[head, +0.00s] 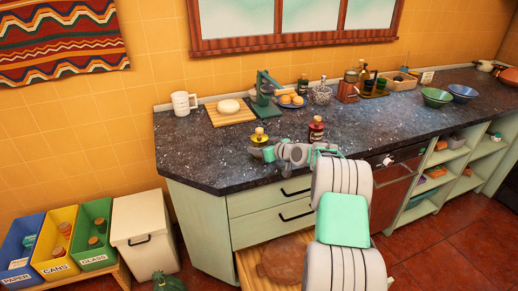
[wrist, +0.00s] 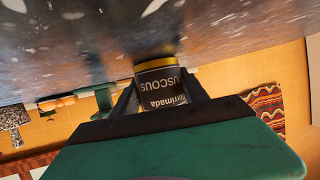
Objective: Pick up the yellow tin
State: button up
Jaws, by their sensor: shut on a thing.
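The yellow tin (wrist: 163,84) is in the middle of the wrist view. It has a dark label with upside-down lettering reading couscous and a yellow band at the picture-upper end. My gripper (wrist: 160,98) is shut on it, with a dark finger on each side. The tin is close to the dark countertop; I cannot tell whether it touches. In the head view my gripper (head: 268,153) is over the counter's front left part. A small yellow-and-dark item (head: 259,138) shows just behind it; I cannot tell whether it is the tin.
A brown bottle (head: 316,129) stands right of my gripper. Behind are a cutting board (head: 218,118), a green press (head: 263,96), a plate of buns and a white mug (head: 184,103). Below, a drawer (head: 250,265) stands open. Bowls (head: 437,97) are at the right.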

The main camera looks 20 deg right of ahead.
jog(key=c, duration=0.9)
jog(key=shift+r, duration=0.2)
